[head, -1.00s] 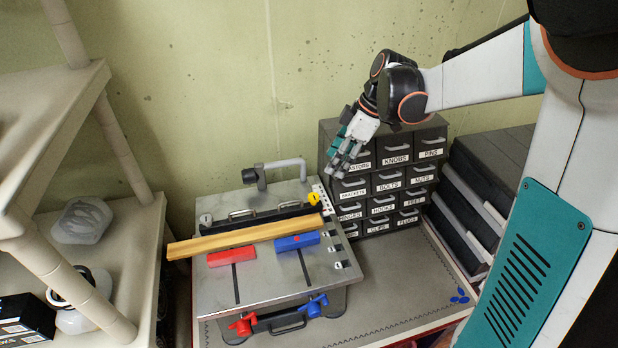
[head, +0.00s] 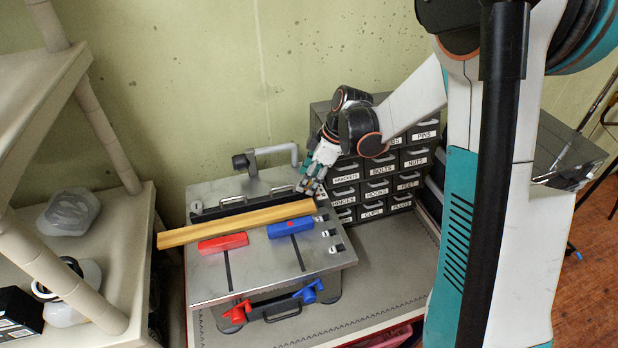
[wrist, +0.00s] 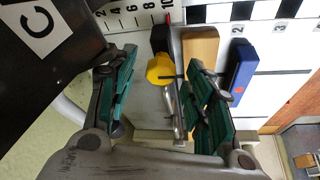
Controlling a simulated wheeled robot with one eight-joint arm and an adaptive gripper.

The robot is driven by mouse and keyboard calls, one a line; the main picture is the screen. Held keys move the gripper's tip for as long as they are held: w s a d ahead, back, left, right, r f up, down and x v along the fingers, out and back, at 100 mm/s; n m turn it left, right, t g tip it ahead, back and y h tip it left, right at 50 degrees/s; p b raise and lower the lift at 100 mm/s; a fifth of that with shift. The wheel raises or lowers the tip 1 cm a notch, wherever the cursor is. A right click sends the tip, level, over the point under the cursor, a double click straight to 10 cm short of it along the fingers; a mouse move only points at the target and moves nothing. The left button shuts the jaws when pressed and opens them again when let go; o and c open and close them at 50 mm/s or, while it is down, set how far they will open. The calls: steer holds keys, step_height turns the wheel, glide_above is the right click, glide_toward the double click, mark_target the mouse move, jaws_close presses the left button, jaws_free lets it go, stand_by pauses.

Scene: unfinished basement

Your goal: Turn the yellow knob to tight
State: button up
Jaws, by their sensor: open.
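The yellow knob (wrist: 160,68) shows in the wrist view between my fingers and beyond them, by the end of a black bar (wrist: 160,38). I see no contact with it. In the head view my gripper (head: 312,180) covers the knob's place at the back right corner of the metal work plate (head: 260,270). My gripper (wrist: 163,85) is open, with teal-padded fingers spread to either side of the knob. A printed scale (wrist: 135,15) lies beside the bar in the wrist view. I cannot read the knob's setting.
A wooden strip (head: 230,223) lies across the plate behind a red block (head: 222,243) and a blue block (head: 290,228). A dark labelled drawer cabinet (head: 375,185) stands close to the right of my gripper. A grey bent handle (head: 270,152) rises behind the plate.

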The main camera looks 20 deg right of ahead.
steer(key=c, duration=1)
steer(key=shift+s+m+t, duration=0.1)
steer(key=shift+m+t, duration=0.3)
steer(key=shift+m, duration=0.4)
steer(key=o, duration=1)
steer(key=v, duration=1.2)
steer(key=shift+a, duration=0.1)
